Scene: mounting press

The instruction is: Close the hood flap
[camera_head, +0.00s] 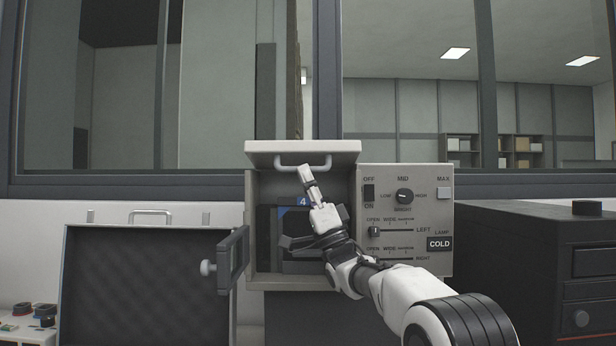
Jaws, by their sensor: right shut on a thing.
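The hood flap (348,150) is a pale panel at the top of the box-like press housing (250,215). It is raised, and the front opening below it is uncovered. A light bar handle (284,164) runs along the flap. My right gripper (306,172) reaches up in front of the opening and is shut on the flap handle near its middle. The right arm hides part of the dark interior, where a blue label marked 4 (303,202) shows. My left gripper is not in view.
A control panel (432,210) with a knob and sliders stands right of the opening. A dark side door (232,258) with a round knob stands open at the left. An open dark case (140,280) is further left, and a dark drawer cabinet (545,260) is at the right.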

